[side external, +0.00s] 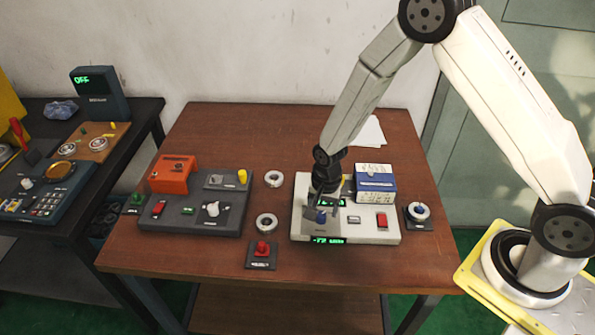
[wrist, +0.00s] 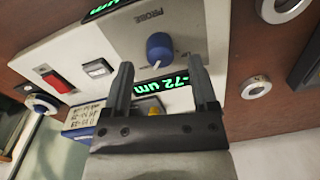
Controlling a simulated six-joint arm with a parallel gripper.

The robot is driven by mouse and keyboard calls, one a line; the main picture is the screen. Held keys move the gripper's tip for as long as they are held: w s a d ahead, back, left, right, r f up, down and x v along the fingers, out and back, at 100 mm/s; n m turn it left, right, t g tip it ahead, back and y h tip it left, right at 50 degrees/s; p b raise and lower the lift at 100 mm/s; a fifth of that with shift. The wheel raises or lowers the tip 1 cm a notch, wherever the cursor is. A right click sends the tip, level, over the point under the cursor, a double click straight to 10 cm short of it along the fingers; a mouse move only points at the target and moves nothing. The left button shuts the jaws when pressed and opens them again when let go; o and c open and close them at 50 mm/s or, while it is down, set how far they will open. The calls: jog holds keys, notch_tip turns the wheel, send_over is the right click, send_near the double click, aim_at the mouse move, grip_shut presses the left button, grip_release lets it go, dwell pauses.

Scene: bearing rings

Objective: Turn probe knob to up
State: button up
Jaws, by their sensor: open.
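The probe knob (wrist: 160,48) is a round blue knob on a light panel (wrist: 130,30) marked PROBE. A white pointer line shows on its lower side in the wrist view, near a small, hard-to-read label. The knob (side external: 321,217) is partly hidden by my gripper in the side view. My gripper (wrist: 160,66) is open, with its fingertips apart on either side of the knob's lower edge in the picture. I cannot tell whether they touch it. In the side view my gripper (side external: 321,208) points down at the panel's left part.
A green display (wrist: 165,82) reads -72 um. The panel also carries a red button (side external: 382,220) and a white button (side external: 354,220). A blue box (side external: 375,184) stands behind. Bearing rings (side external: 266,223) and a grey console (side external: 200,215) lie to the left.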

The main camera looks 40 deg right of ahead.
jog(key=shift+f, duration=0.95)
grip_shut()
